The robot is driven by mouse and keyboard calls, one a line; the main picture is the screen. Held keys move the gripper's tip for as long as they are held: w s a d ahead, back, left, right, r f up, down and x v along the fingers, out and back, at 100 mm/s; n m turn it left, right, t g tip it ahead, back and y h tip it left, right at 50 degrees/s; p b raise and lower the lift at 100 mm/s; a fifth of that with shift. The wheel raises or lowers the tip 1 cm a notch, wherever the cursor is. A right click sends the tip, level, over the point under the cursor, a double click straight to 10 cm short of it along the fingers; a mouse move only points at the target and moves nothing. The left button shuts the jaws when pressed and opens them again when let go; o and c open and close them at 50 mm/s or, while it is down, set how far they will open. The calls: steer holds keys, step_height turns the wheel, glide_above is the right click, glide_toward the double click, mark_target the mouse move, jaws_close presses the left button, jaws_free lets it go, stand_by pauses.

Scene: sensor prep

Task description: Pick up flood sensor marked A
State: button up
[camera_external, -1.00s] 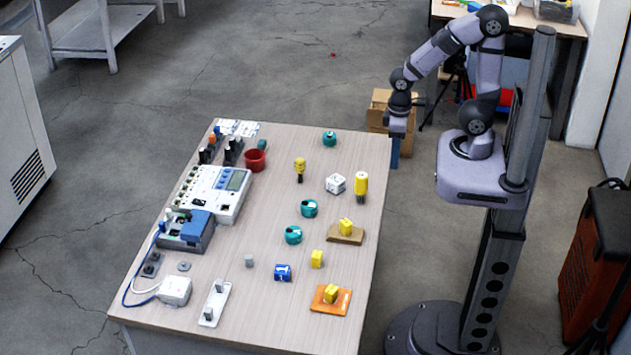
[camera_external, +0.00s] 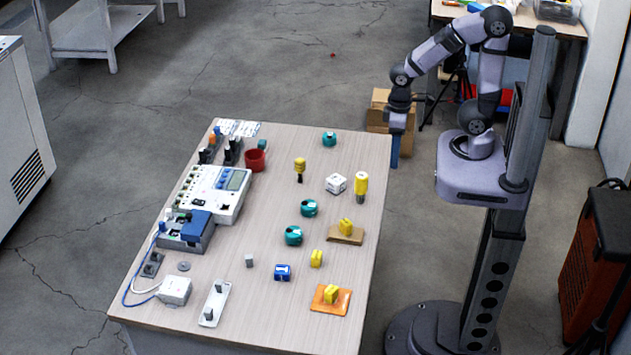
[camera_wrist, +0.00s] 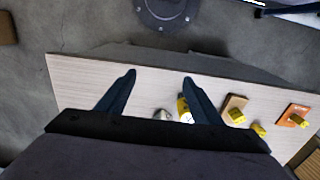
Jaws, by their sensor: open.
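Three round teal devices with white patches are on the light wooden table: one near the far edge (camera_external: 329,139) and two closer together near the middle (camera_external: 309,208) and (camera_external: 293,236). I cannot read a letter on any of them, so I cannot tell which piece is flood sensor A. My gripper (camera_external: 395,152) hangs at the table's right edge, apart from all objects. In the wrist view my gripper (camera_wrist: 158,78) shows two spread dark fingers with nothing held between them. No teal device shows in the wrist view.
Yellow blocks sit on a brown board (camera_external: 345,239) and an orange board (camera_external: 322,304). A white controller (camera_external: 205,193) and red cup (camera_external: 255,160) are left.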

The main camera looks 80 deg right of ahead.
steer(key=w+a+n+t+h+b, duration=0.25)
steer(key=w+a+n+b, duration=0.35)
steer(key=w+n, duration=0.3)
steer(key=w+a+n+t+h+b, duration=0.2)
steer(key=w+a+n+h+b, duration=0.25)
steer(key=w+n, duration=0.4)
steer(key=a+r+n+t+b, duration=0.3)
steer(key=a+n+t+b, duration=0.35)
steer(key=a+n, duration=1)
steer(key=m, duration=0.4)
glide_toward(295, 232)
steer(key=shift+w+d+f+t+p, duration=0.3)
steer(key=shift+w+d, duration=0.05)
steer(key=shift+d, duration=0.05)
steer(key=shift+p+x, duration=0.35)
steer(key=shift+x, duration=3.3)
steer(key=shift+f, duration=0.1)
steer(key=shift+c, duration=0.7)
